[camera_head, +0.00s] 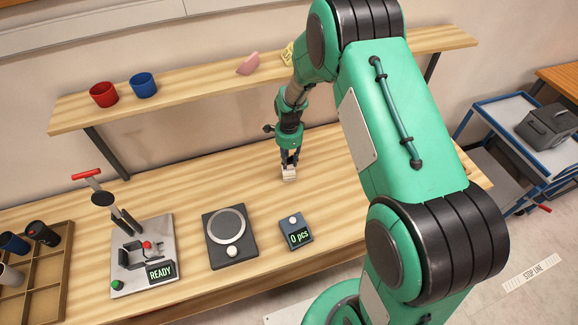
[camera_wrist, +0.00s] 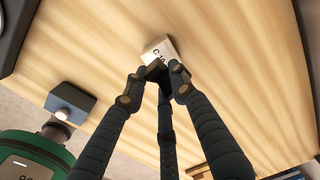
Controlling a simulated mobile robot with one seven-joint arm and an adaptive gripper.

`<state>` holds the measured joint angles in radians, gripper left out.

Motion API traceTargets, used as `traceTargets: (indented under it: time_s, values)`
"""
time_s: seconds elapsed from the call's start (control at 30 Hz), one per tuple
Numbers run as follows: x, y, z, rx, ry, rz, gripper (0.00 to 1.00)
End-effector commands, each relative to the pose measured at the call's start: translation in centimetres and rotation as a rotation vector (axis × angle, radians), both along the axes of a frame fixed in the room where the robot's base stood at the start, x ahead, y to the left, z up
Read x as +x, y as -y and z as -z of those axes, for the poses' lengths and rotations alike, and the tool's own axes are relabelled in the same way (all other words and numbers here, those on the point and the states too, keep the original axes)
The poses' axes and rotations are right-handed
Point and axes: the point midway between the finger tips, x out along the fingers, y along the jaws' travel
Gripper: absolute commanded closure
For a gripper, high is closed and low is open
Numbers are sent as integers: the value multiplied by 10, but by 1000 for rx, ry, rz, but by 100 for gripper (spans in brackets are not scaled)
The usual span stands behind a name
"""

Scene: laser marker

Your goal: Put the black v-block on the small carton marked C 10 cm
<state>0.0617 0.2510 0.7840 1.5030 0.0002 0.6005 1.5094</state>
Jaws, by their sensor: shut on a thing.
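My gripper (camera_head: 289,158) points down at the back part of the workbench. In the wrist view its fingers (camera_wrist: 154,78) are closed around a small dark piece, the black v-block (camera_wrist: 155,71), mostly hidden by the fingertips. The small pale carton (camera_head: 289,175) is right below the fingertips in the head view. In the wrist view the carton (camera_wrist: 165,49) shows its "C 10" marking, partly covered by the block and fingers. The block overlaps the carton in this view; I cannot tell whether they touch.
On the workbench (camera_head: 180,188) stand a counter reading 0 pcs (camera_head: 296,232), a round-plate scale (camera_head: 229,238), a clamp fixture reading READY (camera_head: 142,256) and a compartment tray (camera_head: 48,268). A shelf (camera_head: 200,98) with cups runs behind. Bench around the carton is clear.

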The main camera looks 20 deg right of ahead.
Motion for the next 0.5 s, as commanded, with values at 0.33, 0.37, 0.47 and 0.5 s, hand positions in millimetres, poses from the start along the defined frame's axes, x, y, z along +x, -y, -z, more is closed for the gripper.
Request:
traceTargets:
  time_s: [0.33, 0.37, 0.47, 0.5]
  values:
    - [0, 0, 24, 0, -1, 0, 100]
    - [0, 0, 27, 0, -1, 0, 100]
    - [0, 0, 34, 0, 0, 0, 100]
    - [0, 0, 35, 0, 1, 0, 100]
